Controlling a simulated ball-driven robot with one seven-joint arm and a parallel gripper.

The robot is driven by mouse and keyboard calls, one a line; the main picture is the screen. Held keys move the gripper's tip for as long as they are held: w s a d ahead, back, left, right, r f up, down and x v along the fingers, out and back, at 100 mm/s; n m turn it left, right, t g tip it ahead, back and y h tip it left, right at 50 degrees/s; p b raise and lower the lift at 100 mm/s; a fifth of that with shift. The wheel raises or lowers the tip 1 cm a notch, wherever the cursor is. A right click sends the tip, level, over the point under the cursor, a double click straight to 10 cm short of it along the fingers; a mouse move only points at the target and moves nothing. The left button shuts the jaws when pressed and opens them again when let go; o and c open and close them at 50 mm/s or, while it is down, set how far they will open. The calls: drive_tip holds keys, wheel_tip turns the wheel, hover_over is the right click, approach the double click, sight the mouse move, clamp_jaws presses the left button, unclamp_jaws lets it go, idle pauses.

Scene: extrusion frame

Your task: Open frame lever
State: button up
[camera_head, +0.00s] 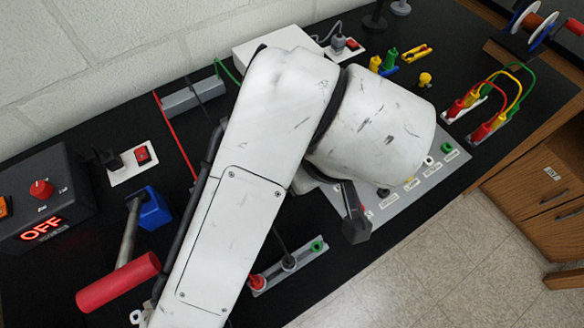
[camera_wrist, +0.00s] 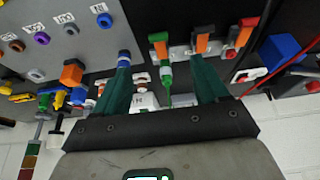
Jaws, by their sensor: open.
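I cannot single out a frame lever with certainty. A rod with a red handle (camera_head: 118,283) rises from a blue block (camera_head: 155,207) at the left of the head view. The blue block appears at the right of the wrist view (camera_wrist: 279,50). My gripper (camera_wrist: 164,68) is open in the wrist view, its dark green fingers apart and pointing over the board. Nothing is clearly held between them. A strip with coloured plugs (camera_head: 289,265) lies below my arm in the head view. My arm hides much of the board's middle and most of the gripper there.
A dark box reading OFF (camera_head: 42,215) stands at the left. A red switch (camera_head: 142,154) sits near it. A grey panel with sockets (camera_head: 410,188) lies right of my arm. Coloured cables (camera_head: 497,92) arch at the right. The tiled floor (camera_head: 440,265) is clear.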

drive_tip(key=x, duration=0.9)
drive_tip(key=shift+f, duration=0.1)
drive_tip(key=c, duration=1)
